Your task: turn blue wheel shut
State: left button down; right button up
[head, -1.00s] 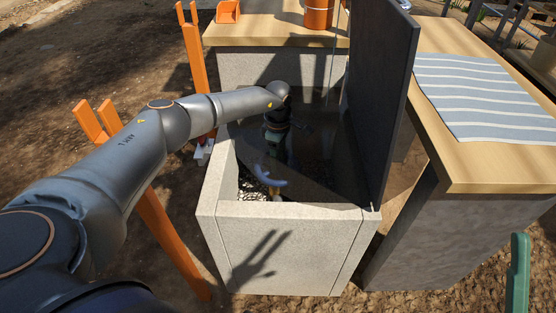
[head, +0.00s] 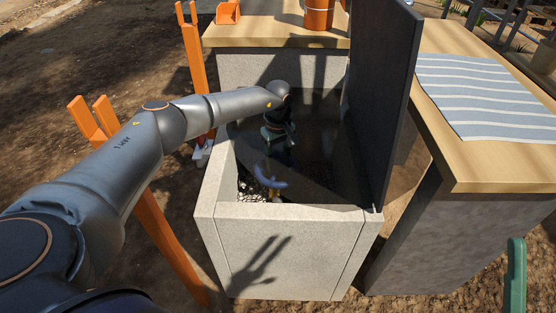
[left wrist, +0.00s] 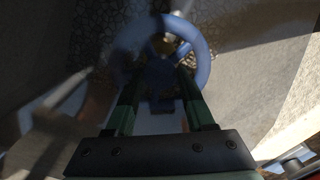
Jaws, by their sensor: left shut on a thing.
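The blue wheel (head: 270,178) sits low inside a grey stone-walled box, near its front wall, partly in shadow. In the left wrist view the blue wheel (left wrist: 203,58) is a ring with a brassy hub, straight ahead of the fingers. My left gripper (head: 278,160) reaches down into the box from the left. In the left wrist view its two green fingers (left wrist: 162,85) stand at the near part of the wheel and are shut on it, though the exact contact is dark and blurred. My right gripper is not in view.
The stone box (head: 285,250) has high walls around the wheel. A dark upright lid (head: 375,100) stands along its right side. Wooden counters lie behind and right, with a striped cloth (head: 485,95). Orange posts (head: 150,215) stand at left, near my arm.

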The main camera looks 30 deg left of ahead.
aim_at(278, 166)
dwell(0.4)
pick_arm(q)
jog(key=c, duration=0.5)
grip_release()
jog(key=shift+r, duration=0.1)
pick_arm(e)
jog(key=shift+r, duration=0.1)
pick_arm(q)
notch_tip(278, 166, up, 12)
jog(key=p, duration=1)
jog(key=shift+r, duration=0.1)
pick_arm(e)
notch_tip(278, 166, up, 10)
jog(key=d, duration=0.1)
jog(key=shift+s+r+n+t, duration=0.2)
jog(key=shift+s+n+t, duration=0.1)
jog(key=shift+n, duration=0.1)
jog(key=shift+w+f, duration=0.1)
pick_arm(q)
jog(key=shift+d, duration=0.1)
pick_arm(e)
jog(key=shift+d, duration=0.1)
